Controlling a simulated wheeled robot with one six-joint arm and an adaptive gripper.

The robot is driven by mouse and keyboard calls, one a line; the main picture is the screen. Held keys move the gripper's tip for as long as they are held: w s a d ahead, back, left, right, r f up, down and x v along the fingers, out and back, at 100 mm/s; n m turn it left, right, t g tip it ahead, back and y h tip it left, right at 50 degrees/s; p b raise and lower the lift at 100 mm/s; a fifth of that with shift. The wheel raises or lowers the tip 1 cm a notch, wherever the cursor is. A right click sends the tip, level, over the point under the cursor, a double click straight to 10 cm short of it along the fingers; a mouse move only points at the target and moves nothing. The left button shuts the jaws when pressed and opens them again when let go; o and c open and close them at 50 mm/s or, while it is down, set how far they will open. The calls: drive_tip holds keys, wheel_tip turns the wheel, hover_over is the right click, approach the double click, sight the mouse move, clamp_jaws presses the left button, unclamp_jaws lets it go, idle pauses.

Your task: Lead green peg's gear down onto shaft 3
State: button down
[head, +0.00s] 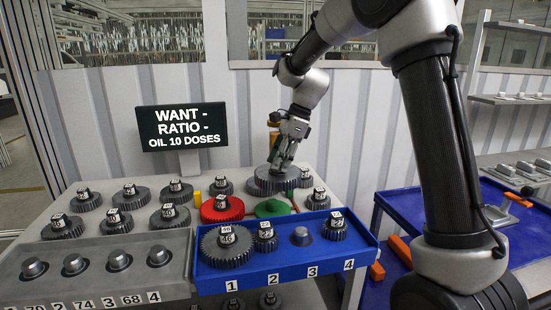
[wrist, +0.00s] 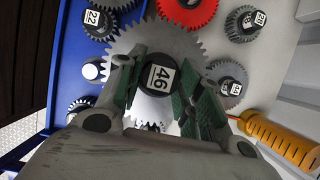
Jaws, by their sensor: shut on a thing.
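My gripper (head: 280,163) is shut on the hub of a large dark grey gear (head: 268,184), over the back right of the table. In the wrist view my gripper (wrist: 158,97) has its fingers on both sides of the hub, labelled 46, and the gear (wrist: 150,40) spreads around it. Shaft 3 (head: 301,236) is a bare grey stub on the blue tray (head: 262,270), between two small gears. A bare stub (wrist: 92,70) on blue shows left of the held gear in the wrist view. The green disc (head: 272,208) lies behind the tray; its peg cannot be made out.
A large gear (head: 227,246) sits on shaft 1, small gears on shafts 2 (head: 265,236) and 4 (head: 335,227). A red gear (head: 222,208) and several grey gears stand behind the trays. A yellow-orange bottle-like thing (wrist: 280,138) is right of my gripper. A sign (head: 182,126) stands behind.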

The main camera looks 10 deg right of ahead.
drive_tip(key=s+d, duration=0.4)
drive_tip(key=s, duration=0.9)
drive_tip(key=shift+a+f, duration=0.1)
drive_tip(key=shift+f, duration=3.75)
drive_tip(key=shift+f, duration=0.55)
drive_tip(key=shift+f, duration=1.55)
drive_tip(key=shift+f, duration=0.1)
drive_tip(key=c, duration=0.9)
unclamp_jaws()
drive_tip(key=shift+s, duration=0.1)
